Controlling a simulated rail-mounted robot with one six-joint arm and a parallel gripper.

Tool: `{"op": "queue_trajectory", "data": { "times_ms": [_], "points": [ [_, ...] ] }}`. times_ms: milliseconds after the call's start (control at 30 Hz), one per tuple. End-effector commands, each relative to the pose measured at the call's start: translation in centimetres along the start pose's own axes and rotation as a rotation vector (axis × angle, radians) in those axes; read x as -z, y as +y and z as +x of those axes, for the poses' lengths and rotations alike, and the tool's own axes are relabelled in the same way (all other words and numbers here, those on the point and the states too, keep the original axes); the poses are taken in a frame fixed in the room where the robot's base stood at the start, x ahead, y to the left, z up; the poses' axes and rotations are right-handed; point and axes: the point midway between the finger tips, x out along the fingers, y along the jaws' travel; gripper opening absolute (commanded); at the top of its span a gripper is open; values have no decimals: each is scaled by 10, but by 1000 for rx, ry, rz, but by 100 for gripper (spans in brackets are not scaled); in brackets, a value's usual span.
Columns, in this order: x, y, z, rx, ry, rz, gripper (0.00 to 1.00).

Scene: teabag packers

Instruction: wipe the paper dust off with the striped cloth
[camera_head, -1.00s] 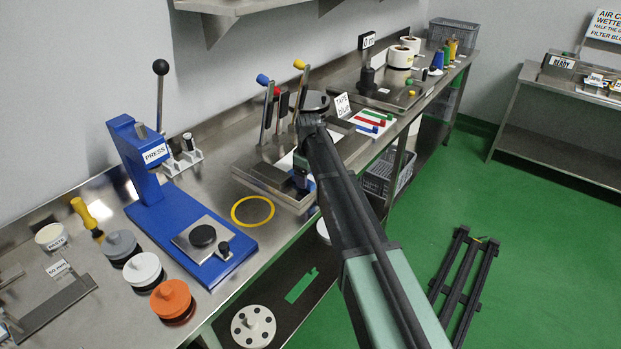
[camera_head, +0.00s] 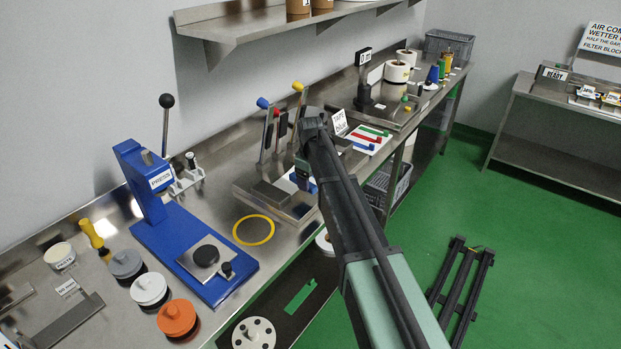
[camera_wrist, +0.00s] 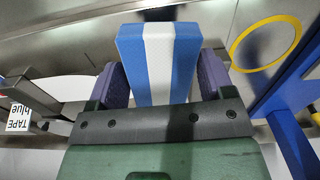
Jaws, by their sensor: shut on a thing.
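The striped cloth (camera_wrist: 172,50), blue with a white middle band, is a folded block between the purple fingers of my gripper (camera_wrist: 160,68) in the wrist view. My gripper is shut on it. In the head view my gripper (camera_head: 304,182) is mostly hidden by my own arm, at the right end of the low steel tray (camera_head: 262,200) with levers. A little blue shows there. A steel surface lies beyond the cloth in the wrist view. I cannot make out paper dust in either view.
The blue press (camera_head: 190,245) and a yellow ring (camera_head: 253,216) on the bench lie left of my gripper. Upright levers (camera_head: 265,130) stand close behind it. The TAPE sign (camera_head: 340,122) and coloured strips (camera_head: 368,140) are to its right. A wall shelf (camera_head: 260,22) hangs above.

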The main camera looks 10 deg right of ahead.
Motion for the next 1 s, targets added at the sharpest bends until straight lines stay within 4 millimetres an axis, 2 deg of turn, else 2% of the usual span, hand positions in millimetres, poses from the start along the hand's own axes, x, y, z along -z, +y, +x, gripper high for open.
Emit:
{"op": "queue_trajectory", "data": {
  "times_ms": [167,467,1000],
  "points": [
    [0,0,1,0,0,0,8],
    [0,0,-31,0,0,0,8],
    [-1,0,-29,0,0,0,8]
  ]
}}
